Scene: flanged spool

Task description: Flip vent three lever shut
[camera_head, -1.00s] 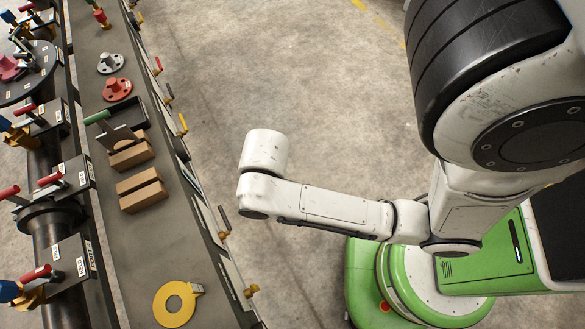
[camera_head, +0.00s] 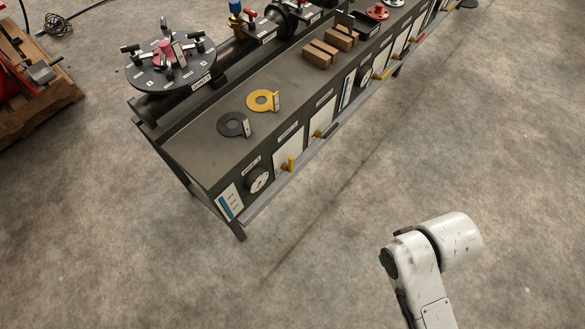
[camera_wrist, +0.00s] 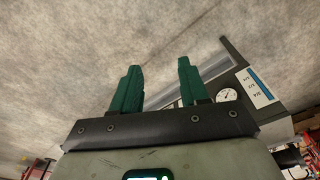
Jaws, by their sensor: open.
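Small levers line the front face of a long bench: a yellow lever (camera_head: 290,164) nearest its near end, a dark-handled lever (camera_head: 327,132) further along, and another yellow lever (camera_head: 381,76) beyond. Their labels are too small to read, so I cannot tell which one is vent three. My gripper (camera_wrist: 158,65) shows in the wrist view with two green fingers apart and nothing between them. It points over bare floor, with the bench end behind and to the right of the fingers. In the head view my arm is at lower right, apart from the bench; the gripper itself is out of sight.
A black round plate (camera_head: 172,66) carries several levers. A pallet (camera_head: 40,90) stands far left. The floor before the bench is clear.

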